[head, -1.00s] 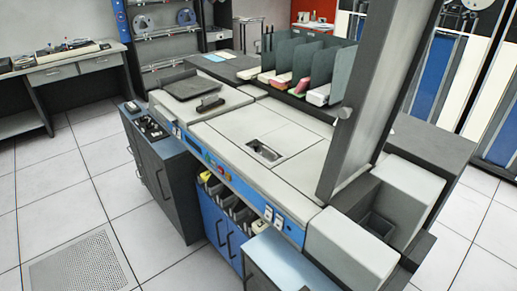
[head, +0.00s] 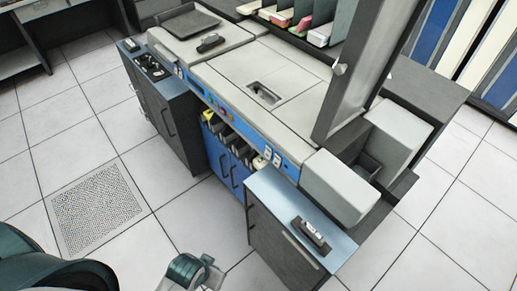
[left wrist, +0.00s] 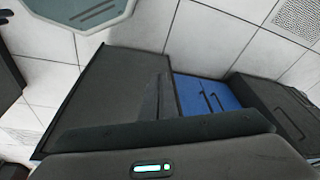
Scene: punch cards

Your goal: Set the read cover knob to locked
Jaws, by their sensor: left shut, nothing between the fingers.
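The grey card machine (head: 240,75) stands across the middle of the head view, with a blue control strip along its front edge. A flat light cover panel (head: 285,65) with a recessed handle (head: 264,93) lies closed on its top. A small pale knob (head: 341,68) sits on the dark upright at the right; its setting is too small to read. My left gripper (left wrist: 157,88) is shut and empty in the left wrist view, in front of a dark cabinet side and apart from the knob.
A low cabinet (head: 285,235) with a small black device (head: 312,234) on its top stands at the machine's front right. A dark cabinet (head: 165,95) stands at its left. Blue doors (head: 228,160) are below the machine.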

